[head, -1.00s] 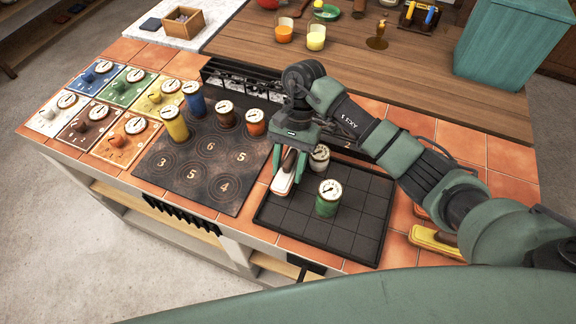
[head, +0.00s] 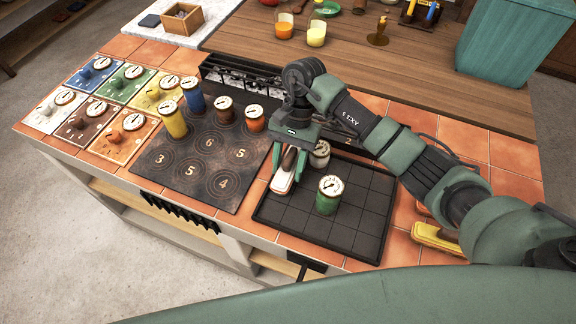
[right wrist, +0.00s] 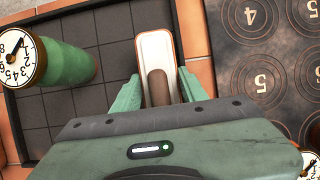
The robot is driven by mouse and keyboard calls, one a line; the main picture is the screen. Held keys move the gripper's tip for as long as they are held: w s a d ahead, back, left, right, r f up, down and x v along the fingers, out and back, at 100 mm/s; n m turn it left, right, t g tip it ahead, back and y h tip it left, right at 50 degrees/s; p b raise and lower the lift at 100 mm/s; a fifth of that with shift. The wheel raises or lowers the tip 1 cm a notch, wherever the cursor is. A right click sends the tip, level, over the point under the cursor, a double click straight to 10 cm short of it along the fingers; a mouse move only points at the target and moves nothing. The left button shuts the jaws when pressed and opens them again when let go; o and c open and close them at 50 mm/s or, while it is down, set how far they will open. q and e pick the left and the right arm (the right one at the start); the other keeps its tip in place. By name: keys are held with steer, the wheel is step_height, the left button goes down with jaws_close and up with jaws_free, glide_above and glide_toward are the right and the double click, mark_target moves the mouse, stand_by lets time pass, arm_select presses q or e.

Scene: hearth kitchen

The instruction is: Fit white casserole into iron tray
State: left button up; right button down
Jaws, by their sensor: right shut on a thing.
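The white casserole (head: 282,182) is a long white block with an orange edge line and a brown handle on top; it also shows in the right wrist view (right wrist: 155,52). My right gripper (right wrist: 157,88) is shut on its brown handle. The iron tray (head: 353,235) is black with a raised rim and a grid floor; it shows in the right wrist view too (right wrist: 105,30). The casserole is at the tray's left edge in the head view; I cannot tell whether it touches the tray. My left gripper is not in view.
A green dial-topped canister (head: 328,196) and a whitish one (head: 319,153) stand in the tray. A dark numbered plate (head: 200,165) with several canisters lies to the left. A yellow block (head: 436,241) lies right of the tray. Much of the tray's grid is bare.

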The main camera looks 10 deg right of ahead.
steer(key=shift+s+f, duration=0.1)
steer(key=shift+f, duration=0.25)
